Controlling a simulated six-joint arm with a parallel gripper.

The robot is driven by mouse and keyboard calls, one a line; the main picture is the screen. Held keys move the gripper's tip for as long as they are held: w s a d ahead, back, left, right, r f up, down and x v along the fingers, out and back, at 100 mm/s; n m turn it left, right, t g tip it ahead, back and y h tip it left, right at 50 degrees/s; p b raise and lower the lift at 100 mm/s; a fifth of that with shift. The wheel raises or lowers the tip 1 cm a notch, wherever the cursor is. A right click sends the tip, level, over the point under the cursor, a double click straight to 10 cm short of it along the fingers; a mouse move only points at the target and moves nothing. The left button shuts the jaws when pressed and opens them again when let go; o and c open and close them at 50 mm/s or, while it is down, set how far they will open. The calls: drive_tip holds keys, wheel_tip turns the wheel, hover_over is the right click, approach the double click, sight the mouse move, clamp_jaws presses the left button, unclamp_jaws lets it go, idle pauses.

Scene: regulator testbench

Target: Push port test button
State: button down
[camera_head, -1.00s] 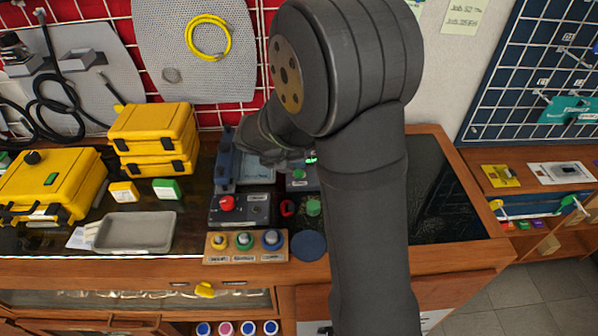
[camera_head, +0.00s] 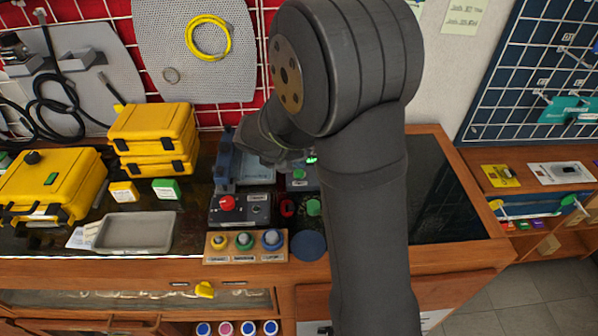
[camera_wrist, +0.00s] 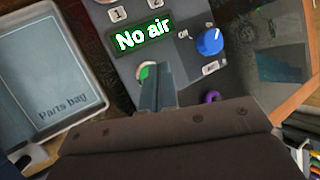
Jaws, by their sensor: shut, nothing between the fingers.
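A grey test panel with a lit display (camera_wrist: 143,37) reading "No air" fills the upper middle of the wrist view. Below the display is a round green button (camera_wrist: 144,72), partly hidden by my fingertips. My gripper (camera_wrist: 156,80) is shut and empty, its tips over the button's lower right. I cannot tell whether they touch it. In the head view a green button (camera_head: 299,174) shows on the panel, beside my arm. My fingers are hidden there. I read no label naming the port test button.
A blue knob (camera_wrist: 210,42) sits right of the display. A tray marked "Parts bag" (camera_wrist: 62,108) lies to the left. A box with a red button (camera_head: 227,203) and a wooden block (camera_head: 222,257) with yellow, green and blue buttons stand in front. Yellow cases (camera_head: 50,185) are at the left.

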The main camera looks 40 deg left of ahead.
sight(297, 174)
drive_tip(key=shift+f, duration=0.15)
idle(0.8)
drive_tip(key=shift+f, duration=0.25)
drive_tip(key=shift+f, duration=0.55)
idle(0.6)
idle(0.3)
drive_tip(key=shift+r, duration=0.95)
drive_tip(key=shift+r, duration=2.55)
drive_tip(key=shift+f, duration=0.15)
